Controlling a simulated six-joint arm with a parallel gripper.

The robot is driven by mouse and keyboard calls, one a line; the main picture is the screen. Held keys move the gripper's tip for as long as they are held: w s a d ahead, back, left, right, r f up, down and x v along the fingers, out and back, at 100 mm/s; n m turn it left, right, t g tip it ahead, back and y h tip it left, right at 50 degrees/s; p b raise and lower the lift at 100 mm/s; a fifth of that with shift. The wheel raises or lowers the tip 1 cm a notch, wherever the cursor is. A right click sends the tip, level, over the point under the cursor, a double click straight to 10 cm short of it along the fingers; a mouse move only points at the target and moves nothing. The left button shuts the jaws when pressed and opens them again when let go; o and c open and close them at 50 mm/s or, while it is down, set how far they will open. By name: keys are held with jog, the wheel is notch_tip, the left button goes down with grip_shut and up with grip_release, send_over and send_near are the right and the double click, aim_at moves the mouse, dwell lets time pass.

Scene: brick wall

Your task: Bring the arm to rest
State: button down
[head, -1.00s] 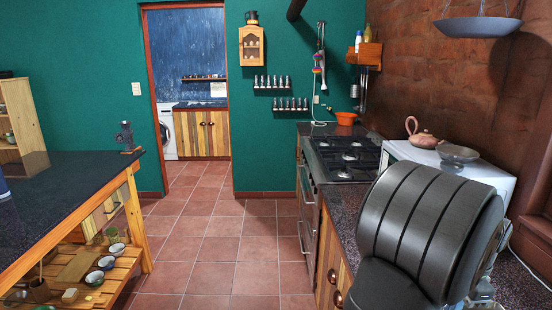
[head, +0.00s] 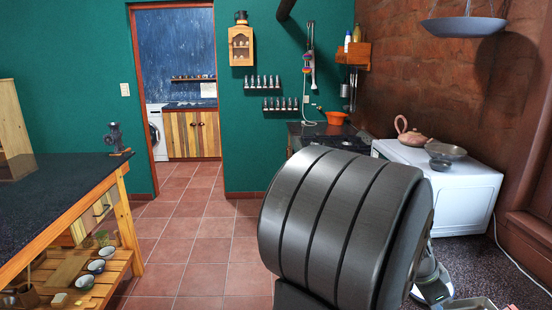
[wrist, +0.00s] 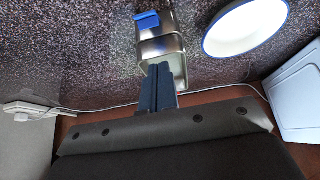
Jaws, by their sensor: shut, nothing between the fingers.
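My gripper (wrist: 158,88) shows in the wrist view as dark blue fingers held together with nothing between them. It points over a dark speckled counter (wrist: 85,60). A shiny metal container (wrist: 165,47) with a blue piece (wrist: 147,21) at it lies just beyond the fingertips in the picture; I cannot tell if they touch. In the head view my large dark arm link fills the lower middle and right, and the gripper's fingers are not visible there.
A white bowl or plate with a blue rim (wrist: 245,28) is right of the metal container. A white microwave (head: 455,195) carries a teapot (head: 411,136) and a bowl (head: 444,150). A wooden table (head: 60,195) is at left; tiled floor (head: 190,220) between is clear.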

jog(key=v, duration=1)
jog(key=x, duration=1)
jog(key=shift+d+f, duration=0.1)
jog(key=shift+f, duration=0.1)
jog(key=shift+s+d+y, duration=0.25)
jog(key=shift+d+y, duration=0.05)
jog(key=shift+y, duration=0.2)
jog(key=shift+d+f+y, duration=0.1)
jog(key=shift+d+y, duration=0.05)
jog(key=shift+y, duration=1.05)
jog(key=shift+w+d+y, duration=0.1)
jog(key=shift+w+y, duration=0.05)
jog(key=shift+y, duration=0.55)
jog(key=shift+w+d+y, duration=0.1)
jog(key=shift+d+y, duration=0.05)
jog(key=shift+y, duration=0.15)
jog(key=d+y, duration=0.2)
jog(key=y, duration=0.1)
jog(key=shift+d, duration=0.35)
jog(key=d, duration=0.2)
jog(key=d+r, duration=0.1)
jog(key=d, duration=0.1)
jog(key=shift+d+r, duration=0.15)
jog(key=shift+d, duration=0.05)
jog(key=shift+v, duration=0.85)
